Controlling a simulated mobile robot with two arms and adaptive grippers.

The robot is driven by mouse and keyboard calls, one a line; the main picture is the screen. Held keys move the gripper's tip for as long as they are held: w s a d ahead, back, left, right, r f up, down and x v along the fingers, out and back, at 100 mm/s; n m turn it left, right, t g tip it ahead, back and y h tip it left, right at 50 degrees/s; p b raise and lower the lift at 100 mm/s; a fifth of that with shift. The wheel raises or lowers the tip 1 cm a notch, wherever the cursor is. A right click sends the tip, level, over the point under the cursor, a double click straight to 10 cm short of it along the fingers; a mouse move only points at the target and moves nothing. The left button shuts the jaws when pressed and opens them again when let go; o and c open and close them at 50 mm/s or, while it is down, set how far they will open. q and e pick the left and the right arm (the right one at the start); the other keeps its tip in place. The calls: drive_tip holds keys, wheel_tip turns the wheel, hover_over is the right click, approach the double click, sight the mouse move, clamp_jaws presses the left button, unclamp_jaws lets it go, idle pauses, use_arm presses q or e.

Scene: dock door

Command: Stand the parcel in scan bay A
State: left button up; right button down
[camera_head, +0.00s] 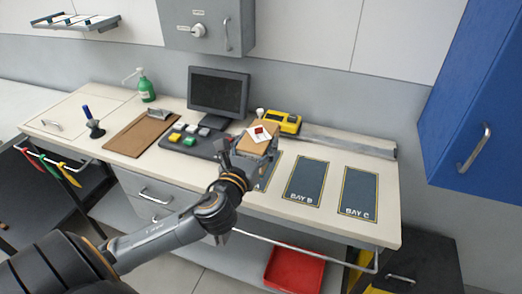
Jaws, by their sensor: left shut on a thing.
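A brown parcel (254,145) with a white label and a red mark on top is over the bench, at the far left part of bay A. My left gripper (245,157) is shut on the parcel from the front. Scan bay A (269,177) is a dark mat with a yellow border, largely hidden by the parcel, the gripper and my wrist. I cannot tell whether the parcel touches the bench. Bay B (307,180) and bay C (358,192) lie bare to the right. My right gripper is not in view.
A monitor (218,93) and a keypad panel (184,140) stand left of the parcel. A yellow device (283,121) sits close behind it. A clipboard (140,133), a green bottle (146,88) and a pen stand (95,130) are further left. A rail (247,234) runs along the front edge.

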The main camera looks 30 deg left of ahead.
use_arm(q)
drive_tip(key=w+a+f, duration=0.1)
drive_tip(key=w, duration=0.1)
drive_tip(key=w+a, duration=0.1)
drive_tip(key=w+a+f, duration=0.1)
drive_tip(key=w, duration=0.1)
drive_tip(key=shift+w+a+f+p, duration=0.25)
drive_tip(key=shift+w+f+p, duration=0.05)
drive_tip(key=shift+w+p, duration=0.1)
drive_tip(key=w+f, duration=0.1)
drive_tip(key=f, duration=0.2)
drive_tip(key=w+a+f+b, duration=0.1)
drive_tip(key=f, duration=0.2)
drive_tip(key=w+a+f, duration=0.1)
drive_tip(key=w+f, duration=0.1)
drive_tip(key=f, duration=0.1)
drive_tip(key=shift+w+a+f, duration=0.1)
drive_tip(key=shift+a, duration=0.1)
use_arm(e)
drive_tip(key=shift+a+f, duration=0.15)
use_arm(q)
drive_tip(key=shift+f+b, duration=0.1)
drive_tip(key=shift+b, duration=0.2)
drive_tip(key=o, duration=1.5)
drive_tip(key=shift+f, duration=0.1)
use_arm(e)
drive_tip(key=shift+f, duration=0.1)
